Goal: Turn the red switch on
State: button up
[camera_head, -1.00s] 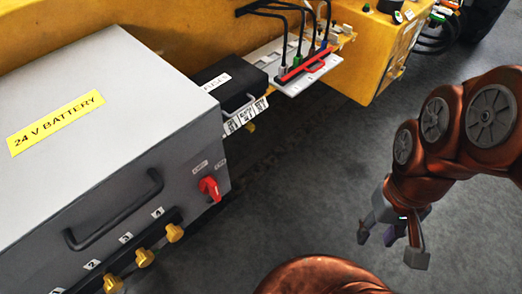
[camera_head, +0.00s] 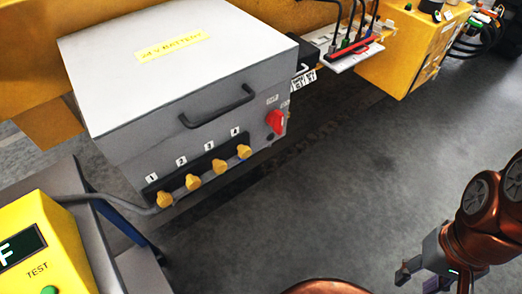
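The red switch (camera_head: 275,121) is a rotary knob on the front face of the grey battery box (camera_head: 125,145), near its right end. Small labels sit above it, too small to read surely. The knob looks tilted, but I cannot tell which setting it is in. My gripper (camera_head: 432,283) is at the lower right, over the floor, well apart from the switch. Its fingers are spread and empty, with the lower part near the picture's bottom edge.
Several yellow knobs (camera_head: 193,182) and a black handle (camera_head: 218,107) stick out of the box front. A yellow tester (camera_head: 70,235) on a grey cart (camera_head: 140,270) stands at lower left. Open grey floor (camera_head: 370,170) lies between box and gripper.

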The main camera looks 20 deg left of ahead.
aim_at(275, 119)
jog(key=k, duration=0.5)
jog(key=u, duration=1.6)
jog(key=i, duration=0.5)
